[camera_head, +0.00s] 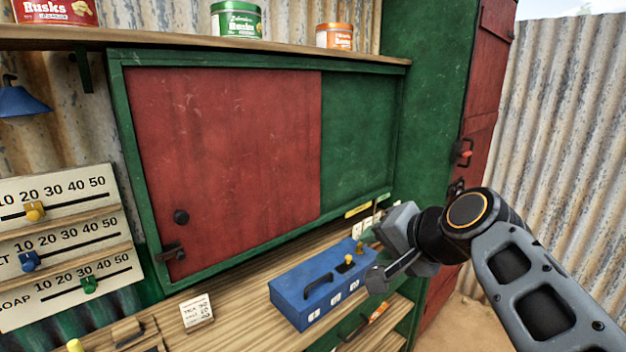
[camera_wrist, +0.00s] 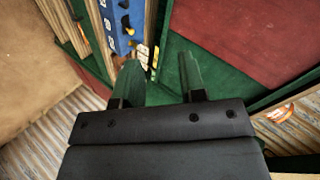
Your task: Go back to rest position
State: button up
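My gripper (camera_head: 378,254) is at the right of the head view, in front of the counter's right end and beside a blue box (camera_head: 318,282). Its two fingers are spread apart. In the wrist view my gripper (camera_wrist: 160,72) shows both fingers with an empty gap between them, and green and red woodwork behind. Nothing is held. My arm comes in from the lower right of the head view.
A wooden counter (camera_head: 247,325) carries the blue box and a small note card (camera_head: 197,312). Behind are a red sliding panel (camera_head: 235,150) and a shelf (camera_head: 290,48) with tins. Slider boards (camera_head: 60,245) are at left, a red door (camera_head: 480,130) at right.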

jog(key=s+d+f+n+g+h, duration=0.1)
jog(key=s+f+n+g+h, duration=0.1)
jog(key=f, duration=0.5)
jog(key=s+d+f+n+g+h, duration=0.1)
jog(key=s+f, duration=0.3)
jog(key=f, duration=0.4)
jog(key=s+d+f+n+g+h, duration=0.2)
jog(key=d+f+n+h, duration=0.1)
jog(key=f, duration=0.4)
jog(key=shift+s+f+n+g, duration=0.15)
jog(key=shift+s+n+g, duration=0.15)
jog(key=shift+s+n, duration=0.15)
jog(key=shift+w+d, duration=0.1)
